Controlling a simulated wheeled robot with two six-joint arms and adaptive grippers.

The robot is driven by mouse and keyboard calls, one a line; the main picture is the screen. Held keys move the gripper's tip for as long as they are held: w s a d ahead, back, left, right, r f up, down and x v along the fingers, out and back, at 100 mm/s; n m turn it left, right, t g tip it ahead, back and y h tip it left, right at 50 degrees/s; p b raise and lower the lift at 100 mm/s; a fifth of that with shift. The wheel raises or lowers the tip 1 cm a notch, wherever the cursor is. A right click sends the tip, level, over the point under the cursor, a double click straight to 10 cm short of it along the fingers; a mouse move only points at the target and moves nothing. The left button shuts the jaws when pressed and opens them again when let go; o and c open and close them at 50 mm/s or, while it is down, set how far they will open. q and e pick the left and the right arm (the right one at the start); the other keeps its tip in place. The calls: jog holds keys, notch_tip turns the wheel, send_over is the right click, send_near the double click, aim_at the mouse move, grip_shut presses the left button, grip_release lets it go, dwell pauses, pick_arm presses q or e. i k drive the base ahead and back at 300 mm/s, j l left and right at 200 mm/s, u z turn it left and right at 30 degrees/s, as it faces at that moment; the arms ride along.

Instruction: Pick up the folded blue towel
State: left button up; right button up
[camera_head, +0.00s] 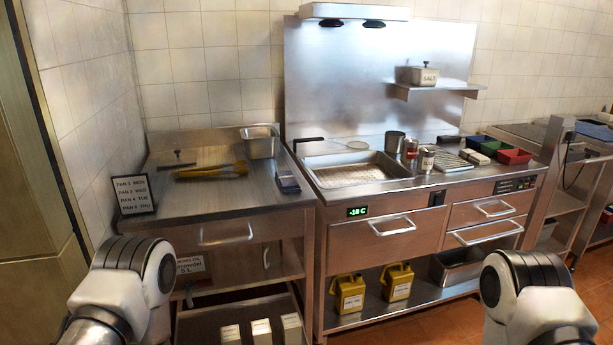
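A small dark blue-grey item (287,182) lies at the right edge of the left steel counter (225,198). It may be the folded blue towel, but it is too small to tell. White rounded links of my two arms show at the bottom left and bottom right, well short of the counters. Neither gripper is in view.
The left counter also holds yellow-handled tongs (210,171), a steel pan (260,141) and a menu sign (133,195). The right station has a sunken basin (357,170), shakers (427,158) and coloured bins (514,156). Yellow jugs (348,293) stand below.

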aim_at(286, 180)
jog(key=i+l+z, duration=0.2)
jog(key=i+z, duration=0.15)
jog(key=z, duration=0.15)
jog(key=i+z, duration=0.35)
jog(key=z, duration=0.15)
jog(key=i+z, duration=0.35)
jog(key=z, duration=0.15)
jog(key=i+u, duration=0.45)
jog(key=i+l+u, duration=0.35)
jog(key=i+u, duration=0.15)
jog(key=i, duration=0.1)
